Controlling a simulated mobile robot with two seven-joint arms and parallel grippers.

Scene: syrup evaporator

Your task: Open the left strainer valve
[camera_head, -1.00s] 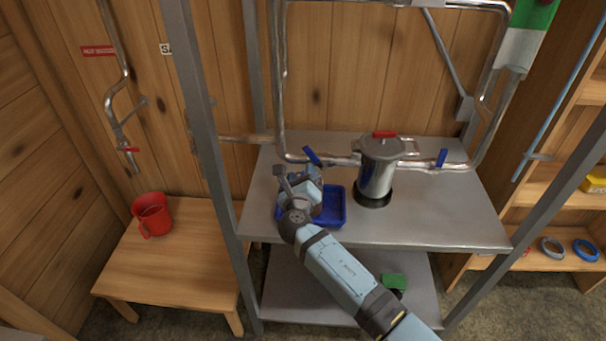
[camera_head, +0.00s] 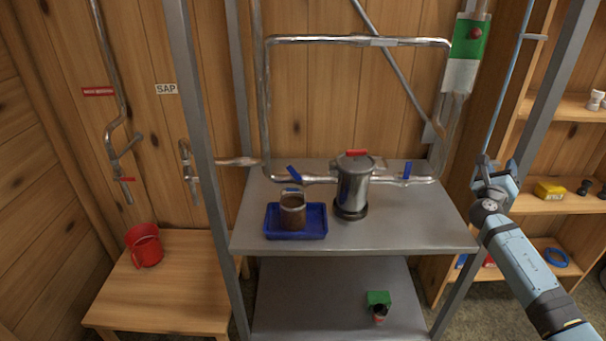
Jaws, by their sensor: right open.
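The strainer is a grey metal pot (camera_head: 353,189) with a red-handled lid, standing on a black base on the metal shelf. A pipe runs into it on each side. The left strainer valve has a blue handle (camera_head: 294,173), tilted across the pipe left of the pot. The right valve's blue handle (camera_head: 407,170) stands roughly upright, right of the pot. My right gripper (camera_head: 486,170) is at the right, beside the rack's right post, well away from the left valve and holding nothing that I can see. My left gripper is not in view.
On the shelf (camera_head: 400,227) a blue tray (camera_head: 270,222) holds a brown cylindrical container (camera_head: 292,211) below the left valve. Metal rack posts (camera_head: 197,120) flank the shelf.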

